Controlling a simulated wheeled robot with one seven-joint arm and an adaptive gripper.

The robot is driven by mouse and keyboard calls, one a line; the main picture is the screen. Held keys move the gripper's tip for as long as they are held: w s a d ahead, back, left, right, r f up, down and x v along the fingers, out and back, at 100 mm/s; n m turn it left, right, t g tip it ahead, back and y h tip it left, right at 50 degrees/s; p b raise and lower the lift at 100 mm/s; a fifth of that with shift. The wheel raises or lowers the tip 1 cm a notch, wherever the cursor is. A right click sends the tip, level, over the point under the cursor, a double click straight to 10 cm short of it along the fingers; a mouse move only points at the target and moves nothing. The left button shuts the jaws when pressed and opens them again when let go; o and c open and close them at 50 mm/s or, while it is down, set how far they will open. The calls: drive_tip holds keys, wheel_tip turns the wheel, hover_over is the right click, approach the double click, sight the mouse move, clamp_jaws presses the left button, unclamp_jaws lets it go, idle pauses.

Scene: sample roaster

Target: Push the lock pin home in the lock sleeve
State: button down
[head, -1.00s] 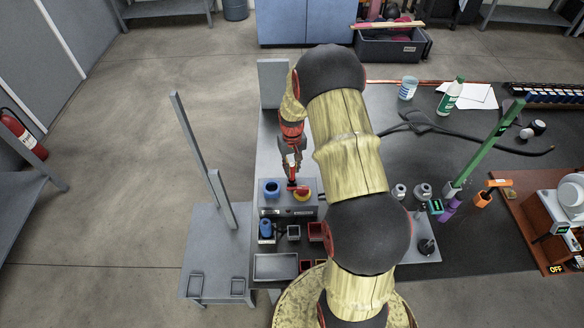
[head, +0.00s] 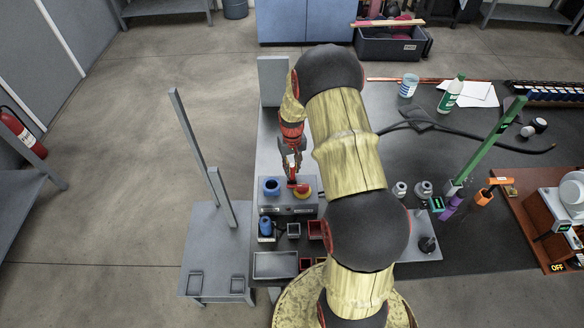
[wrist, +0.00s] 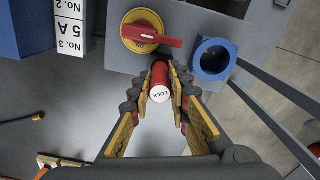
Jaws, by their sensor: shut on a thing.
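The lock pin (wrist: 160,92) is a short red cylinder with a white end marked LOCK. In the wrist view it stands between the two fingers of my gripper (wrist: 160,79), which is shut on it. Its far end points at the panel beside the yellow rotary switch (wrist: 141,40) with the red handle. I cannot make out the lock sleeve for certain; fingers and pin hide the spot at the pin's far end, so I cannot tell how deep it sits. In the head view my gripper (head: 291,173) is over the grey control box (head: 289,209).
A blue ring-shaped socket (wrist: 213,58) stands right of the switch, close to my right finger. A blue block with a white label (wrist: 70,22) is at the upper left. In the head view, small trays and a blue-topped item (head: 266,228) lie in front of the box.

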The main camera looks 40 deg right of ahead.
drive_tip(key=shift+f+b, duration=0.5)
drive_tip(key=shift+f, duration=0.4)
drive_tip(key=c, duration=1.6)
unclamp_jaws()
drive_tip(key=shift+r, duration=0.1)
wheel_tip(320, 180, up, 12)
drive_tip(key=shift+f, duration=0.1)
